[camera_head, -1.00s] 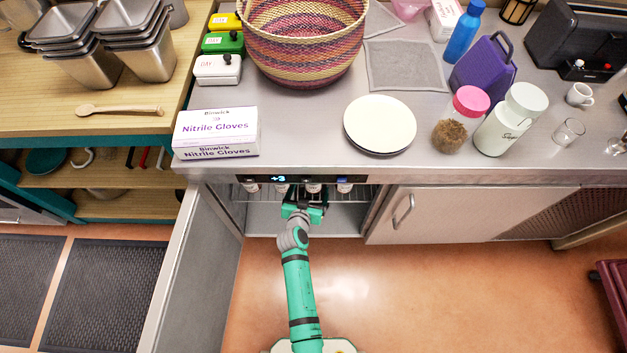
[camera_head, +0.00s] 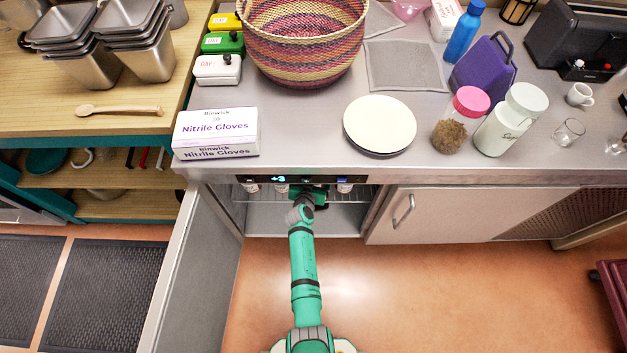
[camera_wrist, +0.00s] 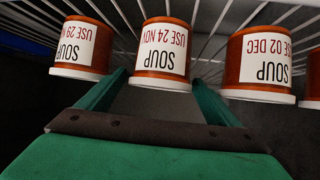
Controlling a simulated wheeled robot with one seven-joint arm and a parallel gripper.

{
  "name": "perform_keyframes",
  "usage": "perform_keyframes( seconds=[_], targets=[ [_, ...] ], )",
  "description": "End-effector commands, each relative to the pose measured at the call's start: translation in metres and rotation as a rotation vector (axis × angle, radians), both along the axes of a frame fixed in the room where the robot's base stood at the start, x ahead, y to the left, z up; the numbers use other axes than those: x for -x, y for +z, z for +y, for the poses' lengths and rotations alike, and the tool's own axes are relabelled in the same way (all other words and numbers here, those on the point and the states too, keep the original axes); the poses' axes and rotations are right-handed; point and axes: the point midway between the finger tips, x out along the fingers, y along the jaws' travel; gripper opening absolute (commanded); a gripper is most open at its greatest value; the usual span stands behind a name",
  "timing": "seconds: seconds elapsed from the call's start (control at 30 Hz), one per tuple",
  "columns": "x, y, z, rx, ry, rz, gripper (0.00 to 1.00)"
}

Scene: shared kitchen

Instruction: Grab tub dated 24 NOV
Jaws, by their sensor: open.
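The tub dated 24 NOV (camera_wrist: 163,50) is orange-brown with a white label reading SOUP, USE 24 NOV. It shows upside down at the top centre of the wrist view. My gripper (camera_wrist: 160,80) is open, with one green finger to each side below the tub in the picture. The tub lies ahead, roughly in line with the gap; I cannot tell whether the fingers flank it. A similar tub marked USE 29 (camera_wrist: 82,48), its month cut off, is left, and one marked USE 02 DEC (camera_wrist: 260,60) is right. In the head view, the arm's end is partly hidden under the counter.
The tubs stand on a wire rack (camera_wrist: 205,20) inside a cooled cabinet with a +3 display (camera_head: 279,180). Its open door (camera_head: 190,270) is left of my arm. A closed cabinet door (camera_head: 460,215) is to the right. Another tub (camera_wrist: 312,75) is partly visible at the right edge.

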Motion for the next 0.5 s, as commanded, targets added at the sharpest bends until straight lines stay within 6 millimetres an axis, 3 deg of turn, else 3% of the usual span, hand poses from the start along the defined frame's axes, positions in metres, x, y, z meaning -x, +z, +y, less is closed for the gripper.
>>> perform_keyframes(
  seconds=[0.2, 0.27, 0.4, 0.5],
  targets=[
    [-0.0004, -0.0006, -0.0003, 0.0, 0.0, 0.0, 0.85],
    [-0.0004, -0.0005, -0.0002, 0.0, 0.0, 0.0, 0.73],
    [-0.0004, -0.0005, -0.0002, 0.0, 0.0, 0.0, 0.4],
    [-0.001, 0.0006, 0.0, 0.0, 0.0, -0.002, 0.36]
  ],
)
